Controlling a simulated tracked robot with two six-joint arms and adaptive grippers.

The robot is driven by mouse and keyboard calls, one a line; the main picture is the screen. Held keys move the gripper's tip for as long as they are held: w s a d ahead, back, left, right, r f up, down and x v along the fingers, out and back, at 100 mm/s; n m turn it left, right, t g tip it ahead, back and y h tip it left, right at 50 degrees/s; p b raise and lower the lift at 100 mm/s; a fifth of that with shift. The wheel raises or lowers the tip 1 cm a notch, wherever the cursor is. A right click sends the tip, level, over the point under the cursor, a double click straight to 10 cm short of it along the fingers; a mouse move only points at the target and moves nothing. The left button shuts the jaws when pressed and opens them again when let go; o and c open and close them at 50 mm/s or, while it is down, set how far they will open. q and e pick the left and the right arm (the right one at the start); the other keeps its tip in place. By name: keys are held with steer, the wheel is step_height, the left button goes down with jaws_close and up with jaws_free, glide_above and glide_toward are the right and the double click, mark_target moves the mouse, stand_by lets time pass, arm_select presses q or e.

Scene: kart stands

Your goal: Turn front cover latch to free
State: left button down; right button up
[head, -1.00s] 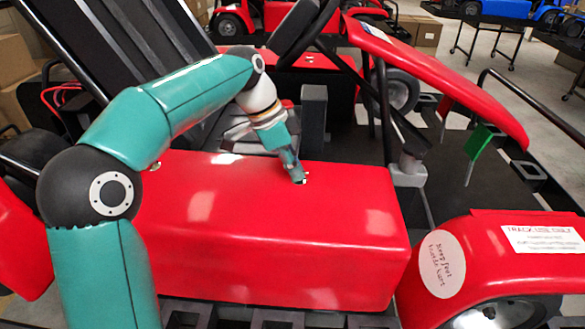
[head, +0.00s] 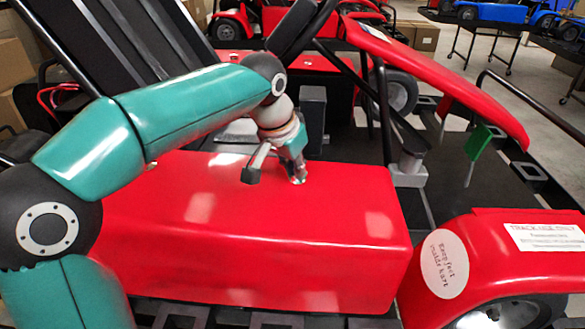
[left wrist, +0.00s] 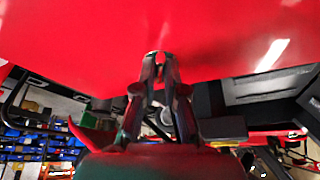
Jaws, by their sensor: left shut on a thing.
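The red front cover (head: 260,235) fills the middle of the head view. My left gripper (head: 299,180) points down at the cover's top, near its right rear part. It is shut on the front cover latch, which is mostly hidden by the fingers. In the left wrist view the fingers (left wrist: 161,62) meet close together against the red cover (left wrist: 90,45). The latch's angle cannot be made out. My right gripper is not in view.
The steering wheel and a black bar (head: 385,110) rise behind the cover. Other karts and boxes are further back.

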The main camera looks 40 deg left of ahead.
arm_select(q)
steer(key=n+y, duration=0.1)
steer(key=n, duration=0.2)
steer(key=n+y, duration=0.1)
steer(key=n, duration=0.2)
steer(key=shift+d+g, duration=0.2)
steer(key=shift+g, duration=0.2)
steer(key=shift+n, duration=0.3)
steer(key=c, duration=1.2)
jaws_free()
steer(key=shift+c, duration=0.2)
steer(key=shift+r, duration=0.15)
steer(key=v, duration=1.1)
steer(key=shift+d+r, duration=0.25)
